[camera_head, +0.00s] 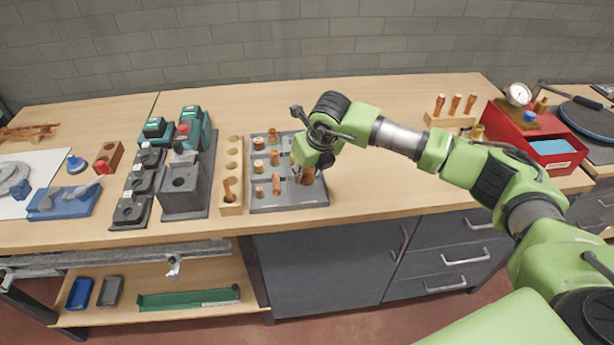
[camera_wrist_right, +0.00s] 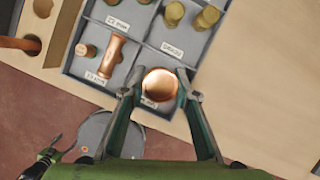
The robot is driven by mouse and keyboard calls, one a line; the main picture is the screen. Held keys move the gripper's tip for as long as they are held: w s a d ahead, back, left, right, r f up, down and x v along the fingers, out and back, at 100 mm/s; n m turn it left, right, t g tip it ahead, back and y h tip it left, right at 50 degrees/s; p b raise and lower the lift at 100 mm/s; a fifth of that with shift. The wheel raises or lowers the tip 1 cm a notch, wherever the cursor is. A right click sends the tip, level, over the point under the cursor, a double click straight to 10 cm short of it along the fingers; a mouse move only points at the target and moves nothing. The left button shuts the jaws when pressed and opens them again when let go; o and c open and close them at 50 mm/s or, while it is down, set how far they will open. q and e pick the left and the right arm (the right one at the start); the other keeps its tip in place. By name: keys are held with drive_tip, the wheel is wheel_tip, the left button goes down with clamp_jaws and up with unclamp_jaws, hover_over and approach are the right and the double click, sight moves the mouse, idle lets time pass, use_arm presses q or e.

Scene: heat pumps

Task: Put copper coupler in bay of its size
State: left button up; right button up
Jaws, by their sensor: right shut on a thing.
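My right gripper (camera_head: 306,174) is shut on a copper coupler (camera_wrist_right: 160,85), whose round end shows between the two fingertips (camera_wrist_right: 160,97) in the wrist view. The coupler also shows below the gripper in the head view (camera_head: 307,179). It is at the front right bay of the grey sorting tray (camera_head: 290,205) and partly covers that bay's label. I cannot tell whether it touches the bay floor. The bay to its left in the wrist view holds a lying copper piece (camera_wrist_right: 112,56) and a short upright one (camera_wrist_right: 86,50). My left gripper is not in view.
Other bays hold upright fittings, including brass-coloured ones (camera_wrist_right: 174,13). A wooden block with holes (camera_head: 232,209) stands close left of the tray, with a copper piece in it. The bench right of the tray (camera_head: 390,185) is clear. A red box (camera_head: 530,140) stands farther right.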

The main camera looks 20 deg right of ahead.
sight(307, 190)
wheel_tip(307, 190, down, 3)
drive_tip(key=shift+w+f+p, duration=0.1)
drive_tip(key=shift+w+p, duration=0.05)
drive_tip(key=shift+p, duration=0.85)
drive_tip(key=shift+d+f, duration=0.1)
drive_tip(key=shift+f, duration=0.05)
drive_tip(key=shift+f, duration=0.15)
drive_tip(key=shift+f+b, duration=0.1)
drive_tip(key=shift+b, duration=0.25)
drive_tip(key=o, duration=0.8)
